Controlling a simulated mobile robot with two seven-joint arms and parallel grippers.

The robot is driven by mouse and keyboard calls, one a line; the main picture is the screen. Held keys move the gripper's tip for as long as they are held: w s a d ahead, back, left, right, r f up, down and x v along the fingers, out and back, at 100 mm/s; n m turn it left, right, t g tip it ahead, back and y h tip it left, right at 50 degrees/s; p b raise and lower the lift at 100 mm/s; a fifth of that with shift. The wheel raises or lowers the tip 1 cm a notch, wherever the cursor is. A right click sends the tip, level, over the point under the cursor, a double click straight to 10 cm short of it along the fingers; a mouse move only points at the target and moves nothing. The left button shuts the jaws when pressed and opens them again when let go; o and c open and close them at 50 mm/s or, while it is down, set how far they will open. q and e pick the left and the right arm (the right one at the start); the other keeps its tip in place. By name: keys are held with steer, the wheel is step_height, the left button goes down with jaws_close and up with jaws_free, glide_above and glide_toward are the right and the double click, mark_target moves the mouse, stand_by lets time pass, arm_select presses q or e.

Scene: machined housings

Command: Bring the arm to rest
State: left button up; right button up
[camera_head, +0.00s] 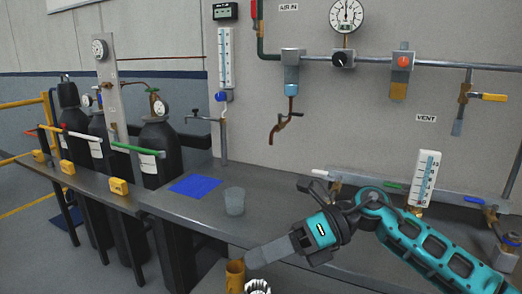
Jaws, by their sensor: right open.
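My right arm (425,248), teal and dark grey, reaches in from the lower right over the grey bench. My right gripper (256,256) points left and down, near the bench's front edge. Its jaws are open, and I see nothing held between them. A brass-coloured cylinder (235,276) stands just left of the fingertips; I cannot tell whether they touch. A white ridged part (258,287) shows just below the fingers, cut off by the picture's bottom edge. My left gripper does not show.
A translucent cup (234,201) and a blue mat (195,186) sit on the bench (185,211). Pipes with valves and gauges (346,15) line the wall. A thermometer gauge (424,179) stands behind my right arm. Dark gas cylinders (160,152) stand at the left.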

steer(key=w+d+f+m+t+h+p, duration=0.15)
steer(key=d+f+m+t, duration=0.3)
steer(key=m+t, duration=0.95)
steer(key=d+f+m+t+h, duration=0.25)
steer(key=f+m+t, duration=0.4)
steer(key=m, duration=1.25)
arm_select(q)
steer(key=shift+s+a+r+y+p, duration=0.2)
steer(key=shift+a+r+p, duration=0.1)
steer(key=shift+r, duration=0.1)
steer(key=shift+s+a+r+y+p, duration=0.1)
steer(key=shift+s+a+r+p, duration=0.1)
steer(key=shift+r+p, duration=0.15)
arm_select(e)
steer(key=s+d+f+m+g+h, duration=0.3)
steer(key=s+d+f+m+h, duration=0.1)
steer(key=s+d+f+m, duration=0.1)
steer(key=s+d+f+m+g+h, duration=0.3)
steer(key=s+d+f+m+h, duration=0.1)
steer(key=s+f, duration=0.6)
step_height(320, 180, down, 2)
steer(key=d+m, duration=0.1)
steer(key=m, duration=0.1)
steer(key=shift+f+m, duration=0.15)
steer(key=shift+m, duration=0.25)
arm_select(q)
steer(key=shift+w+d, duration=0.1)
